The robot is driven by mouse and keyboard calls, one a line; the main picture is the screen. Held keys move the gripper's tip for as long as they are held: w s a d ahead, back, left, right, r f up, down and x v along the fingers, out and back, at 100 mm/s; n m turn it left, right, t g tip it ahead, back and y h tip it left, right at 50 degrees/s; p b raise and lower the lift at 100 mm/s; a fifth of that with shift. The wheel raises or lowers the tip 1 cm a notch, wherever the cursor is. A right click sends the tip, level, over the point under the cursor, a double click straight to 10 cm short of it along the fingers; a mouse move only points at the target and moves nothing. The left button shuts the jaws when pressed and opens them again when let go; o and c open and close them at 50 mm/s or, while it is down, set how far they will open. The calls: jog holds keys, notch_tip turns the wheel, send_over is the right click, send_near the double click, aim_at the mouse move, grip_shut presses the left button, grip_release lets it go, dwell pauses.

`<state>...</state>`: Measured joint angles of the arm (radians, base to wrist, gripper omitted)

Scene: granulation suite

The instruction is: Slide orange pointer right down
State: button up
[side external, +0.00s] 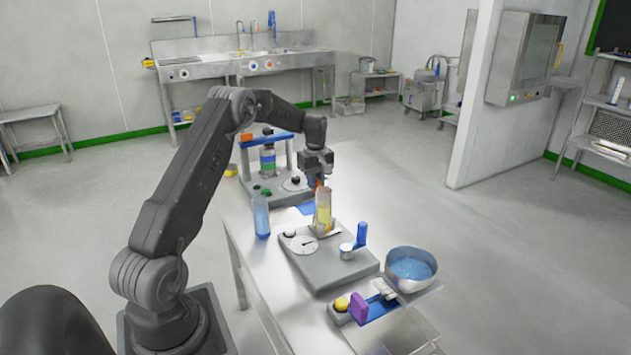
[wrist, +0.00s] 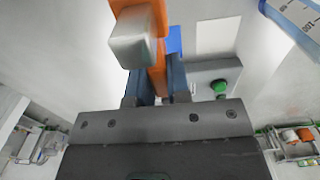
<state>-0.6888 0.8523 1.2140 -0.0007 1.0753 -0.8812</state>
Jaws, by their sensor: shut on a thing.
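An orange bar (wrist: 158,80), which appears to be the pointer, runs between the fingers of my gripper (wrist: 157,92) in the wrist view. My gripper is shut on it. A pale grey block (wrist: 131,50) sits against the orange bar's left side and hides part of it. In the side view my gripper (side external: 317,180) points down over the bench, with only a small orange part (side external: 319,184) showing at its tips. The rest of the orange part is hidden or too small to tell.
Just below my gripper stands a clear vessel of yellow liquid (side external: 323,212) by a grey dial unit (side external: 330,268) with a blue handle (side external: 361,235). A blue bottle (side external: 262,217) stands left. A blue-topped stand (side external: 268,138) is behind; a metal bowl (side external: 411,268) is at front right.

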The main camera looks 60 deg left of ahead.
grip_shut()
jog(key=shift+f, duration=1.6)
jog(key=o, duration=0.7)
grip_release()
jog(key=shift+c, duration=0.2)
notch_tip(320, 180, up, 14)
